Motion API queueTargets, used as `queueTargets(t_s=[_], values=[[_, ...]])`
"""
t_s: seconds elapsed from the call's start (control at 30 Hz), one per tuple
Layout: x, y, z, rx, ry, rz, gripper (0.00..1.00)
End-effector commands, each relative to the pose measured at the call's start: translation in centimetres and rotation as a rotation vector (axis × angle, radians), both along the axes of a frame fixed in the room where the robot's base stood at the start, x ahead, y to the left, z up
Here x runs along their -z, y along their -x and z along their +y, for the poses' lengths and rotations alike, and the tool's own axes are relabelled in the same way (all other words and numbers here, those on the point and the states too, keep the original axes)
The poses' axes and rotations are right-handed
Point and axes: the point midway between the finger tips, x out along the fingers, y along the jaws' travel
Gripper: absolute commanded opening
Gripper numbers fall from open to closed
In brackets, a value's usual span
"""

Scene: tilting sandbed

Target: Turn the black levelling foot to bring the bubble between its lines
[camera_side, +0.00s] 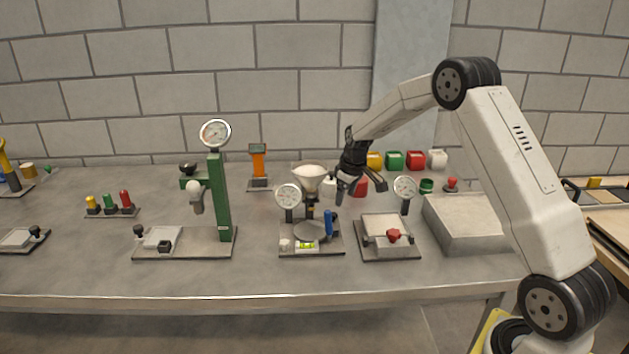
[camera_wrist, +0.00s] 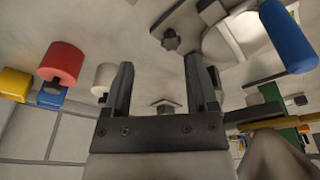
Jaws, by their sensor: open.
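The bubble vial (camera_side: 307,245) is a small yellow-green strip at the front of a dark base plate, mid-table. The bubble's place against its lines is too small to tell. I cannot make out the black levelling foot for certain in the side view. A dark lobed knob (camera_wrist: 170,40) shows in the wrist view, ahead of the fingers, near a blue upright handle (camera_wrist: 288,35); it may be that foot. My gripper (camera_side: 361,193) is open and empty, above and right of the vial's base plate. Its two fingers also show apart in the wrist view (camera_wrist: 160,62), touching nothing.
A white funnel (camera_side: 310,175) and a dial gauge (camera_side: 289,195) stand on the vial's base. Close right are a plate with a red knob (camera_side: 393,236), another gauge (camera_side: 404,187) and a grey box (camera_side: 468,224). A green stand (camera_side: 219,200) is left. Coloured blocks line the back.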

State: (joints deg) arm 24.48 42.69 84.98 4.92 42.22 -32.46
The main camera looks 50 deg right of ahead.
Motion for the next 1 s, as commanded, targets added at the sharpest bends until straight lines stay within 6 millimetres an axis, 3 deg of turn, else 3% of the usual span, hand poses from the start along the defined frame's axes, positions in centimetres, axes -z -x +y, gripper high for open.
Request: queueTargets(t_s=[0.7,1.0], values=[[-0.7,-0.8,-1.7,-0.726,-0.13,-0.11,0.75],[-1.1,-1.1,-1.9,-0.868,-0.138,-0.169,0.75]])
